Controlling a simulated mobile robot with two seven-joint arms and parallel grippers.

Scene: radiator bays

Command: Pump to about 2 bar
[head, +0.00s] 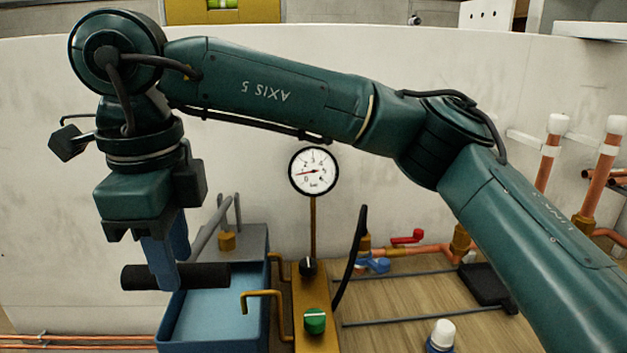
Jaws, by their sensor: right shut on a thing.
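The test pump has an open blue tank (215,312) and a brass block (311,285) on its right. A grey lever (209,226) slopes down to a black cross grip (212,276). My right gripper (165,272) points down and is shut on this grip, which hangs over the tank's left side. The round gauge (313,171) stands on a brass stem. Its red needle points left, low on the scale near the 0; the exact value is too small to read. A black knob (308,267) and a green knob (315,320) sit on the block. My left gripper is out of view.
A black hose (350,262) rises right of the block. Beyond it are a blue valve handle (374,265), a red valve handle (408,238) and copper pipes (425,250). A white-capped bottle (441,337) stands front right. A pale wall (50,180) is behind.

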